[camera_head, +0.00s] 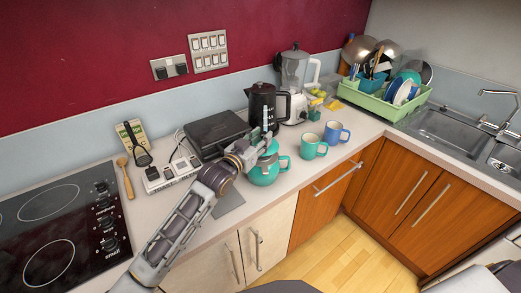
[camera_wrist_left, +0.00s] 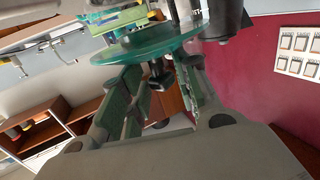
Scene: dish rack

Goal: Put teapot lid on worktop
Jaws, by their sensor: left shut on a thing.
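The teapot lid is a teal disc (camera_wrist_left: 135,45) with a dark knob, seen in the left wrist view. My left gripper (camera_wrist_left: 160,82) is shut on the knob, with a finger on each side of it. In the head view my left gripper (camera_head: 260,143) is at the top of the teal teapot (camera_head: 264,175), which stands upright near the worktop's front edge. The fingers partly hide the lid there, and I cannot tell how far it is from the teapot's rim. The pale worktop (camera_head: 345,155) runs along the wall. My right gripper is out of view.
A black kettle (camera_head: 260,103) and a blender (camera_head: 293,72) stand behind the teapot. A green mug (camera_head: 312,148) and a blue mug (camera_head: 335,134) are to its right. A black box (camera_head: 214,132), a socket strip (camera_head: 168,174) and a hob (camera_head: 60,235) lie left.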

